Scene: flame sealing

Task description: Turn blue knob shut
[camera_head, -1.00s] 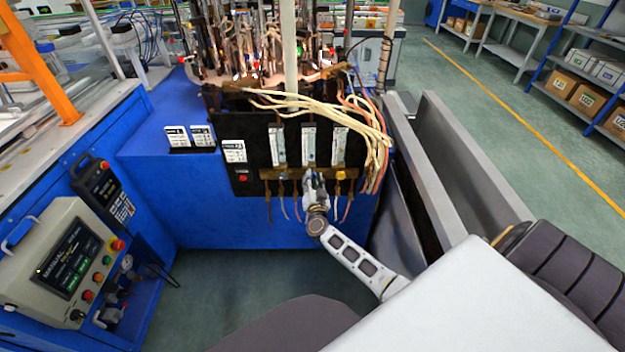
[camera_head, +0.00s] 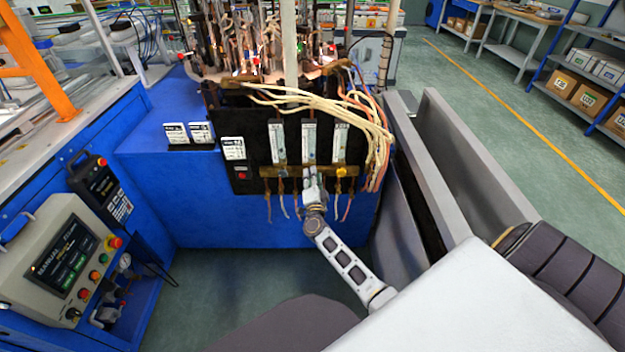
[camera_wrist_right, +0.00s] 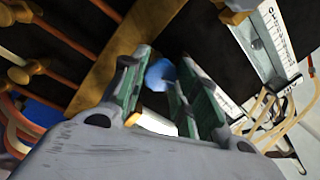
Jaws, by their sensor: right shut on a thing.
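The blue knob (camera_wrist_right: 160,75) shows in the right wrist view, between the two fingers of my right gripper (camera_wrist_right: 163,88). The fingers are shut on it, and its lower part is partly hidden by them. In the head view my right gripper (camera_head: 312,180) reaches the brass bar below the middle flow tube on the black panel (camera_head: 262,155). It covers the blue knob there. My left gripper is not in view.
A yellow knob (camera_head: 341,172) sits just right of my gripper on the brass bar (camera_head: 290,172). Flow tubes (camera_head: 309,142) rise above it. Thin hoses hang below, and pale cables (camera_head: 345,118) drape over the panel's right side. A grey rail (camera_head: 430,165) stands to the right.

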